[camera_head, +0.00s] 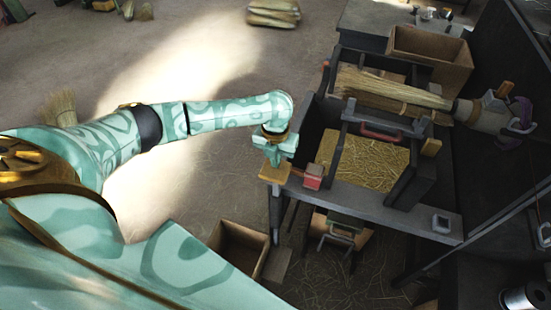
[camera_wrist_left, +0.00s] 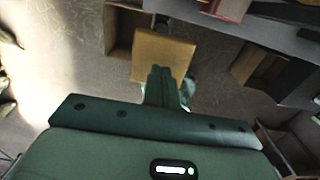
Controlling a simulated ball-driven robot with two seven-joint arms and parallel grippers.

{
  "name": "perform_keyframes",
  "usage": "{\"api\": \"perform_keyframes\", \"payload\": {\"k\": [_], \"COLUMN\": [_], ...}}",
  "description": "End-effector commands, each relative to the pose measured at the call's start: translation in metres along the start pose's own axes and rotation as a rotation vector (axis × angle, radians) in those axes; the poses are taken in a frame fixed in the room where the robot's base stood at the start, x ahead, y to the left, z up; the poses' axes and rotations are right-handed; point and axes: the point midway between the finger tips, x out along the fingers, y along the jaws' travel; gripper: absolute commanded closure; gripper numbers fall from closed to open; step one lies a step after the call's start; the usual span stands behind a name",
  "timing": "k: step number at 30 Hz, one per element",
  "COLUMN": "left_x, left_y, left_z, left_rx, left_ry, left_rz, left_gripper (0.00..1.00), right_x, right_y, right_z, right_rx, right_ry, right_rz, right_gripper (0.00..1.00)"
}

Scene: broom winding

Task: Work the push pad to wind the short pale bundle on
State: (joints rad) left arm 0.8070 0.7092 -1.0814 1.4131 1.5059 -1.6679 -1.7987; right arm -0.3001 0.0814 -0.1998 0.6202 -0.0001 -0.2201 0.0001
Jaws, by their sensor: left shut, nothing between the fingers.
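The push pad (camera_head: 273,173), a flat tan block, sits at the near left corner of the dark winding bench (camera_head: 370,205). It also shows in the left wrist view (camera_wrist_left: 162,55), straight ahead of my fingers. My left gripper (camera_head: 275,157) is shut and empty, with its tips at the pad; I cannot tell whether they touch it. A pale straw bundle (camera_head: 392,90) lies along the back of the bench, its tied end in a grey holder (camera_head: 482,112) with purple parts. My right gripper is out of view.
A red block (camera_head: 313,177) stands just right of the pad. A straw-filled tray (camera_head: 365,165) with a red handle (camera_head: 381,131) is on the bench. An open box (camera_head: 238,248) stands below, another box (camera_head: 430,57) behind.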

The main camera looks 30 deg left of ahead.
Motion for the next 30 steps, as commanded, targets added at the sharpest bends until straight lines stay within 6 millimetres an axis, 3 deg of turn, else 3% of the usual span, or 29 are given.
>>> {"api": "perform_keyframes", "payload": {"k": [9,30], "left_x": [0.021,0.044], "left_y": [0.000,0.000], "left_z": [0.000,-0.001], "left_rx": [-0.002,0.000], "left_ry": [0.001,0.002], "left_rz": [0.000,0.001], "left_gripper": [1.00,1.00], "right_x": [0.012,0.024], "right_y": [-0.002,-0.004], "right_z": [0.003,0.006], "right_rx": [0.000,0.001], "right_ry": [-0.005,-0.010], "right_rz": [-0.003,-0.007], "right_gripper": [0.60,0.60]}}
